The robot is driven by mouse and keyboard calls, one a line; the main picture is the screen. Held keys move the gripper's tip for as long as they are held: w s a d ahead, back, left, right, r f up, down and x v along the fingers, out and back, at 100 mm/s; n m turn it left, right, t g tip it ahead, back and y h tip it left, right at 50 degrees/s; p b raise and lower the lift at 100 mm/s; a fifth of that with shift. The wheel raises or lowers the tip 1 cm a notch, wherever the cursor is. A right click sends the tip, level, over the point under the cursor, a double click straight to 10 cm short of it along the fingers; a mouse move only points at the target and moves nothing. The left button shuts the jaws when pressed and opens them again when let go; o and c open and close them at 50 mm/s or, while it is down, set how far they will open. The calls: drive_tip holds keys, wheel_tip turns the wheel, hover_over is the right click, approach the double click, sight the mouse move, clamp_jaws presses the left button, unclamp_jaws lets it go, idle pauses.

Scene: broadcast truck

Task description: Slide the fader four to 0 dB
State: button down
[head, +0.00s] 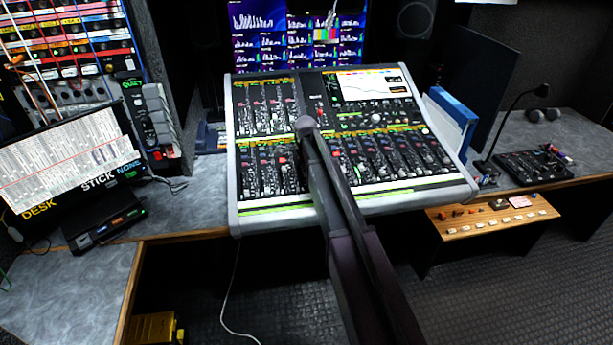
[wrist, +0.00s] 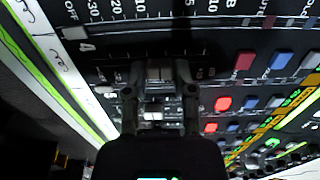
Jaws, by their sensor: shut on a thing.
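In the wrist view my gripper (wrist: 160,88) is shut on a grey fader cap (wrist: 160,72), with one dark finger on each side of it. The cap sits on the dark face of the mixing console (wrist: 115,58), beside a printed dB scale. A "4" label and the word OFF show to the upper left of the fingers. A paler cap (wrist: 153,113) shows between the fingers, nearer my wrist. In the head view my arm crosses the front of the console (head: 234,160) and hides the gripper and the gripped fader.
Red and blue buttons (wrist: 222,103) lie right of the fingers in the wrist view. More fader strips surround the arm. A screen (head: 372,84) is set into the console's back right. A blue binder (head: 452,107) and a small panel (head: 530,165) stand to the right.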

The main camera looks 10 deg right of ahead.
drive_tip(key=shift+w, duration=0.3)
drive_tip(key=shift+c, duration=2.2)
unclamp_jaws()
drive_tip(key=shift+s, duration=0.2)
